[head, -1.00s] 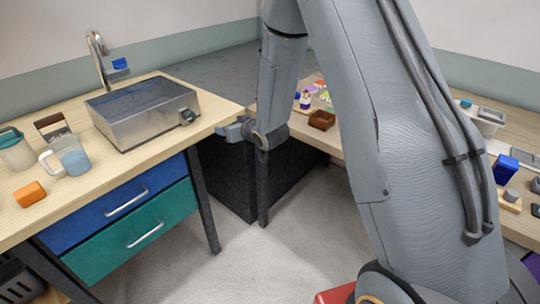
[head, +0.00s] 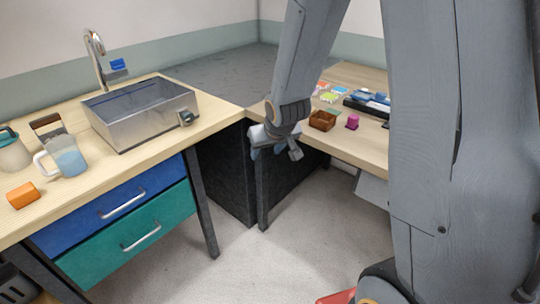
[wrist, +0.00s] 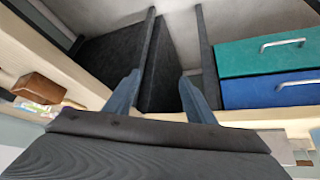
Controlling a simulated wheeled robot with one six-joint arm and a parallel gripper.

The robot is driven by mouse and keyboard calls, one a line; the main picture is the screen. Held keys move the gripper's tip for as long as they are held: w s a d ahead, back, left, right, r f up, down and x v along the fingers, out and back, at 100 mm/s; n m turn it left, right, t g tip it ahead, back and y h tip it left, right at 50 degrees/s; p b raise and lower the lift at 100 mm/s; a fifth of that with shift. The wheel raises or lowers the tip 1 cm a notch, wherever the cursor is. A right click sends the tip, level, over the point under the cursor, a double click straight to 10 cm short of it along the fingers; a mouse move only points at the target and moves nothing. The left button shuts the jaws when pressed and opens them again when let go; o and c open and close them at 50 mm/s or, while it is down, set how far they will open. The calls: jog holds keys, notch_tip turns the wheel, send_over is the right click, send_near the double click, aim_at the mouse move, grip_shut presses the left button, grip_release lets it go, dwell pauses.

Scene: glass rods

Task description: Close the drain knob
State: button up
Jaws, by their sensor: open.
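The drain knob (head: 186,117) is a small dark grey fitting on the front right of the metal sink box (head: 150,125). Its exact setting is too small to tell. My gripper (head: 274,154) is to the right of the knob in the head view, beyond the table's right corner and apart from it. In the wrist view my gripper (wrist: 160,90) shows two blue-grey fingers spread apart with nothing between them. The knob cannot be made out in the wrist view.
The wooden table (head: 110,165) has a blue drawer (head: 115,205) and a teal drawer (head: 130,240). A faucet (head: 97,60) stands behind the sink. A brown box (head: 322,121) sits on the right table.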

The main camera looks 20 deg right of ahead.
jog(key=shift+s+d+g, duration=0.15)
jog(key=shift+s, duration=0.35)
jog(key=shift+s+d+g, duration=0.15)
jog(key=shift+s, duration=0.35)
jog(key=s+d+r+g, duration=0.1)
jog(key=s+g, duration=0.1)
jog(key=s, duration=0.8)
jog(key=s+r+m+g, duration=0.1)
jog(key=s+g, duration=0.2)
jog(key=s, duration=0.7)
jog(key=shift+s+d+r+g, duration=0.3)
jog(key=shift+d+r, duration=0.1)
